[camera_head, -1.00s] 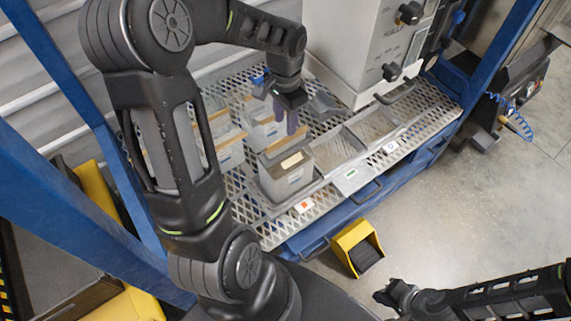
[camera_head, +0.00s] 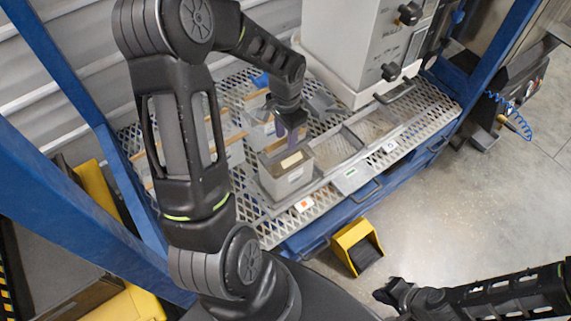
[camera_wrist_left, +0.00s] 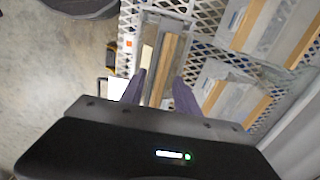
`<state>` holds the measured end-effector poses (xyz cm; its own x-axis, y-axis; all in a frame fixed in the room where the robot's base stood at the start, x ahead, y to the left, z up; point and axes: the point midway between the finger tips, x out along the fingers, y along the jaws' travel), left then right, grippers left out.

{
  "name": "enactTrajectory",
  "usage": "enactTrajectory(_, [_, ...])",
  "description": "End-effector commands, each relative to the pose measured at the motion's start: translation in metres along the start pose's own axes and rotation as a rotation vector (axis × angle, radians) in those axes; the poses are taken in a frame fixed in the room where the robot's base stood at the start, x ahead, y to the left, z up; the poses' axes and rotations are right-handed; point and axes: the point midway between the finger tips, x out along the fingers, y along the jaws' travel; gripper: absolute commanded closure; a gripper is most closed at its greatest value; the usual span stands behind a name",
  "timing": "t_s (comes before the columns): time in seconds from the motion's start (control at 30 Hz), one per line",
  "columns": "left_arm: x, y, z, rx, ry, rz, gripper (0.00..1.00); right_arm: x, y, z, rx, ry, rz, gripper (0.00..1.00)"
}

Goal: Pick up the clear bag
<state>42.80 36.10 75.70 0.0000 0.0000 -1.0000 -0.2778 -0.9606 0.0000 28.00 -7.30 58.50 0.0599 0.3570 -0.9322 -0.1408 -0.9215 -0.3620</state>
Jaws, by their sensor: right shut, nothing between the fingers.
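A clear bag (camera_head: 286,178) with a tan top strip and a pale label stands upright in a grey tray at the front of the mesh shelf. It also shows in the wrist view (camera_wrist_left: 152,62). My left gripper (camera_head: 290,135) is just above and behind its top in the head view. In the wrist view my left gripper's fingers (camera_wrist_left: 160,92) are apart, with the strip between them in the picture; contact cannot be told. More bags (camera_head: 260,125) with tan strips stand behind and to the left. My right gripper (camera_head: 392,293) is shut and empty, low over the floor.
The mesh shelf (camera_head: 262,234) has empty grey trays (camera_head: 338,149) to the right of the bag. A grey cabinet machine (camera_head: 350,45) stands at the back right. Blue frame posts (camera_head: 65,105) border the left. A yellow pedal box (camera_head: 357,245) sits on the floor.

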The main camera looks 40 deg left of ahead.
Motion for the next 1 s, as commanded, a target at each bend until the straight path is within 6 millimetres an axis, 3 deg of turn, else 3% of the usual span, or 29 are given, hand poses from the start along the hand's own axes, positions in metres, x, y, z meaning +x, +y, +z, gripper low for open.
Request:
enactTrajectory(0.5, [-0.0005, 0.0001, 0.0, 0.0, 0.0, 0.0, 0.63, 0.0001, 0.0, 0.0, 0.0, 0.0, 0.0, 1.0])
enactTrajectory(0.9, [-0.0005, 0.0001, 0.0, 0.0, 0.0, 0.0, 0.96, 0.0001, 0.0, 0.0, 0.0, 0.0, 0.0, 1.0])
enactTrajectory(1.0, [-0.0005, 0.0001, 0.0, 0.0, 0.0, 0.0, 1.0, 0.0001, 0.0, 0.0, 0.0, 0.0, 0.0, 1.0])
